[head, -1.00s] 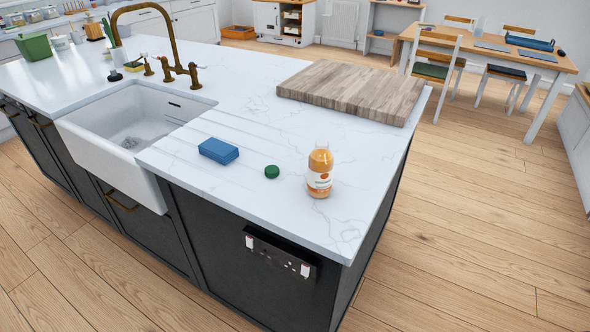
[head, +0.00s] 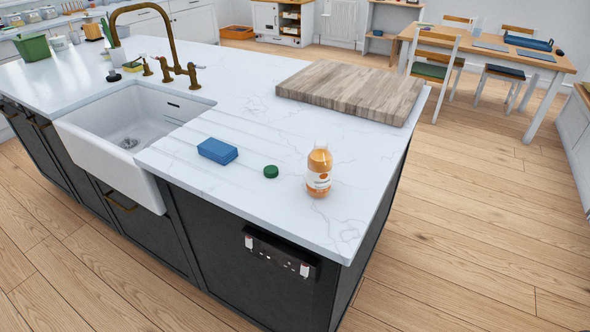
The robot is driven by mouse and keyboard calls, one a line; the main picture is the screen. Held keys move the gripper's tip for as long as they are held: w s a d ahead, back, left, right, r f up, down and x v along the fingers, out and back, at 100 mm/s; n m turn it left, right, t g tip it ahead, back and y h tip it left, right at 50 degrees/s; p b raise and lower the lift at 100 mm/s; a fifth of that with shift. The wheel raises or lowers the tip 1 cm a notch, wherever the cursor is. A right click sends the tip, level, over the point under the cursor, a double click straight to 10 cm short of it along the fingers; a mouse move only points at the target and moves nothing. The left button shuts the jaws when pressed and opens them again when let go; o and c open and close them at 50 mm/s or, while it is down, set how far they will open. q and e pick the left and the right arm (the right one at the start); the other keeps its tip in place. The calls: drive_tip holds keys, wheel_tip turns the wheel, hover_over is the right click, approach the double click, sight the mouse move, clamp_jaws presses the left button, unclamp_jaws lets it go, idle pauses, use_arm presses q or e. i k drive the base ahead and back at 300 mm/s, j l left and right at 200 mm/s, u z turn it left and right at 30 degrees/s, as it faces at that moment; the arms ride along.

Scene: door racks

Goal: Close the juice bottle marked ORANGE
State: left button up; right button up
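An orange juice bottle (head: 319,171) with a white label stands upright on the white marble worktop (head: 250,215), near its front right corner. The label's lettering is too small to read for certain. No green cap is on the bottle's neck. A green cap (head: 271,171) lies on the worktop just left of the bottle, apart from it. Neither of my grippers is in view.
A blue sponge block (head: 217,151) lies left of the cap. A wooden chopping board (head: 352,91) lies behind the bottle. A white sink (head: 105,172) with a brass tap (head: 178,38) is at the left. The worktop around bottle and cap is clear.

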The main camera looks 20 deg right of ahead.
sight(320, 160)
drive_tip(key=i+j+z, duration=0.2)
drive_tip(key=j+z, duration=0.15)
drive_tip(key=j, duration=0.25)
drive_tip(key=i+j+z, duration=0.15)
drive_tip(key=j+z, duration=0.25)
drive_tip(key=j, duration=0.2)
drive_tip(key=j+z, duration=0.35)
drive_tip(key=j, duration=0.3)
drive_tip(key=i, duration=0.05)
